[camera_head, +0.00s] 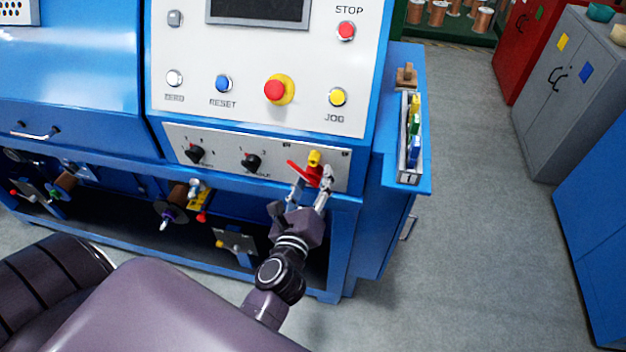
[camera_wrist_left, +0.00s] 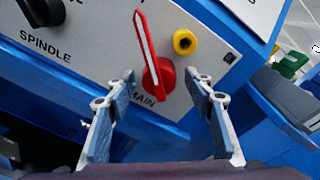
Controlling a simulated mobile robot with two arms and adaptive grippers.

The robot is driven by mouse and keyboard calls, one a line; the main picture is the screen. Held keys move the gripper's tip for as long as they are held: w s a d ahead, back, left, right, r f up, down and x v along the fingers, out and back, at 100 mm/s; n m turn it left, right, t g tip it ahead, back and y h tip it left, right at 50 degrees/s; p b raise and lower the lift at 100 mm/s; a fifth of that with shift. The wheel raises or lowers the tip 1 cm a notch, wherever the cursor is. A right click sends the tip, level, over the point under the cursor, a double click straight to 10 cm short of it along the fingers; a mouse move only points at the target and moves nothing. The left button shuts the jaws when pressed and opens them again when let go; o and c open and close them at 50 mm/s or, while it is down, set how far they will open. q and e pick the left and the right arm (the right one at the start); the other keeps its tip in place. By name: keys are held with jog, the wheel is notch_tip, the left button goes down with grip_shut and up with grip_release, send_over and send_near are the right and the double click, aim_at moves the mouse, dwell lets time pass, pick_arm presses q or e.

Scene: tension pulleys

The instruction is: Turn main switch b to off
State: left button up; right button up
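The main switch is a red rotary knob with a long handle (camera_wrist_left: 146,48), above the word MAIN on the white lower panel. In the left wrist view its handle points up and slightly left. It also shows in the head view as a red handle (camera_head: 297,167) slanting up to the left. A yellow round part (camera_wrist_left: 184,41) sits beside it. My left gripper (camera_head: 312,176) is at the panel, open, with one finger on each side of the knob's round base. I cannot tell whether a finger touches it. The switch's position marks are partly hidden. My right gripper is not in view.
Two black knobs, left (camera_head: 194,153) and middle (camera_head: 251,161), share the panel. Above are a red mushroom button (camera_head: 275,90) and a yellow JOG button (camera_head: 338,97). A side shelf (camera_head: 424,170) holds a tray of coloured items. The floor to the right is clear.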

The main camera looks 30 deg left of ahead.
pick_arm(q)
jog(key=shift+r, duration=0.1)
notch_tip(320, 180, up, 10)
jog(key=shift+f, duration=0.1)
dwell(0.5)
